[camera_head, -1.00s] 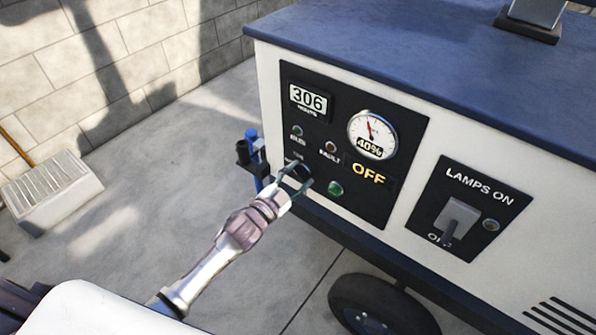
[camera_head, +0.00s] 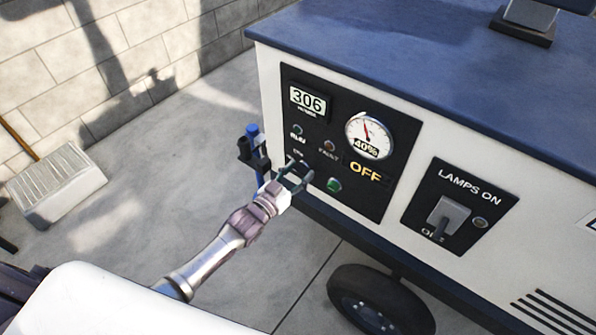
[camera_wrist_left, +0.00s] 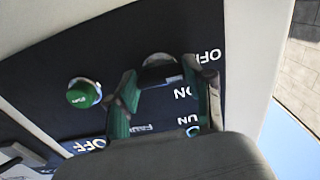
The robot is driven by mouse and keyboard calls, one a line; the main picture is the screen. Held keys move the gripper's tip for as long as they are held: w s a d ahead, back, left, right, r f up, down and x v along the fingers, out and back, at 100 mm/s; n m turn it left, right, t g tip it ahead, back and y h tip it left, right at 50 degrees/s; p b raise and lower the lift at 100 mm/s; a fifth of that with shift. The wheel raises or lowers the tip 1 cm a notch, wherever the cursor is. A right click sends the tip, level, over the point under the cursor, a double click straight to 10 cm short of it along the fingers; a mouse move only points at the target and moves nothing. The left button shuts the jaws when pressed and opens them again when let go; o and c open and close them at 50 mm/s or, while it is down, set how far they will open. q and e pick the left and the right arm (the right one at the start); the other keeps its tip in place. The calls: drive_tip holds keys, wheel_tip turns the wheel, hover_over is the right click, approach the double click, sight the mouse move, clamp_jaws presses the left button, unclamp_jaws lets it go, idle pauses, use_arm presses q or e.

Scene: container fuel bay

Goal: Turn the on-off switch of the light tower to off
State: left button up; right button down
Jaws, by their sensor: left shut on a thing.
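The light tower (camera_head: 345,218) is a white cabinet with a blue top and a black control panel (camera_head: 391,190). The on-off switch is a dark round knob low on that panel; it shows between my fingers in the left wrist view (camera_wrist_left: 160,70), with OFF and ON labels beside it. My left gripper (camera_head: 293,177) is shut on this switch, one finger on each side. The fingers hide much of the knob in the head view, and I cannot tell which label it points to. The panel display (camera_head: 366,172) reads OFF. My right gripper is not in view.
A green button (camera_head: 334,185) sits just right of my left gripper. A gauge (camera_head: 369,136) reads 40%. A lamps switch (camera_head: 447,217) is further right. A blue and black post fitting (camera_head: 254,150) stands close left of the gripper.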

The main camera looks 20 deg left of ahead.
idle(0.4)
use_arm(q)
drive_tip(key=o, duration=1.2)
drive_tip(key=shift+c, duration=0.2)
drive_tip(key=v, duration=1.2)
